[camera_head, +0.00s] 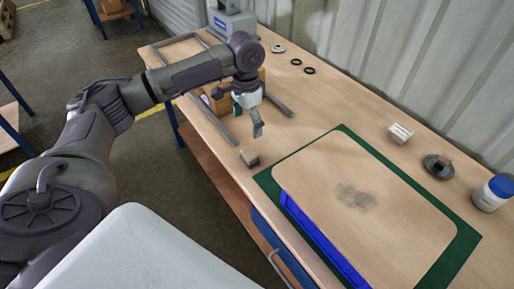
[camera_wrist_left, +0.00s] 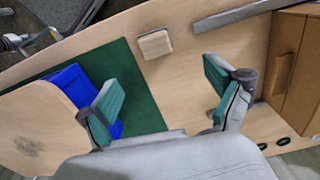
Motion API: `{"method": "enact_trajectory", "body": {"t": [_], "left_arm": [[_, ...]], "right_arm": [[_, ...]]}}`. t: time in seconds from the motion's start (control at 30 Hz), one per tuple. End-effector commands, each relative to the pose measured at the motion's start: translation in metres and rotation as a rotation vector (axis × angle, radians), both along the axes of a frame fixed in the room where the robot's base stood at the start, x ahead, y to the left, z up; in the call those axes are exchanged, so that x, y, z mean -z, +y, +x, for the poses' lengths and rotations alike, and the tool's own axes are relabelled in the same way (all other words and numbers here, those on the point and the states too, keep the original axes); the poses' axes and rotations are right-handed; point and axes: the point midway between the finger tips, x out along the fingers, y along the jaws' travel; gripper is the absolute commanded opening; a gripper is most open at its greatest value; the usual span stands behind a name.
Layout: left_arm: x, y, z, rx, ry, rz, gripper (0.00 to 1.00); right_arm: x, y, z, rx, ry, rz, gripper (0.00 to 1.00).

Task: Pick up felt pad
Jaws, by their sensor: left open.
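A small block with a light top and darker sides, which looks like the felt pad (camera_head: 250,156), lies on the bench near its front edge, just left of the green mat. It also shows in the left wrist view (camera_wrist_left: 155,43) as a small tan block beyond my fingers. My left gripper (camera_head: 257,124) is above the bench behind the block, pointing down and apart from it. In the wrist view its two green-padded fingers (camera_wrist_left: 163,98) are spread with nothing between them. My right gripper is not in view.
A cardboard box (camera_head: 222,103) and grey bars stand behind my gripper. Black rings (camera_head: 309,71), a white block (camera_head: 399,132) and a jar (camera_head: 492,193) line the back.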

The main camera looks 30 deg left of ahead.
Motion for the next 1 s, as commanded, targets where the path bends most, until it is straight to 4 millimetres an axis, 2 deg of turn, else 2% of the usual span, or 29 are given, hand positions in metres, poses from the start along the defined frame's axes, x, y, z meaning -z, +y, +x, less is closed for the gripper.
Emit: {"method": "enact_trajectory", "body": {"t": [0.07,0.23,0.33,0.47,0.7,0.9,1.0], "left_arm": [[0.011,0.001,-0.001,-0.003,0.006,0.001,0.92],[0.046,0.000,-0.002,-0.001,0.007,0.000,0.92],[0.063,0.000,-0.001,-0.001,0.004,0.001,0.92],[0.077,0.000,-0.001,0.000,0.002,0.000,0.92],[0.097,-0.005,-0.001,0.001,0.003,0.001,0.92],[0.127,-0.007,-0.001,0.000,0.003,0.000,0.92],[0.133,-0.007,0.000,-0.001,0.001,0.000,0.92]], "right_arm": [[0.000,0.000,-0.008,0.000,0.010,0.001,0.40],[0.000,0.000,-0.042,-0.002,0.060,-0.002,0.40],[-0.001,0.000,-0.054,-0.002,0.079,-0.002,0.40],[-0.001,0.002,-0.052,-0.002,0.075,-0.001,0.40],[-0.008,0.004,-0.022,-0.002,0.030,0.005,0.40],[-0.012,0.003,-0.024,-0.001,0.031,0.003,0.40],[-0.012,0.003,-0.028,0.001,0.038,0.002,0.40]]}}
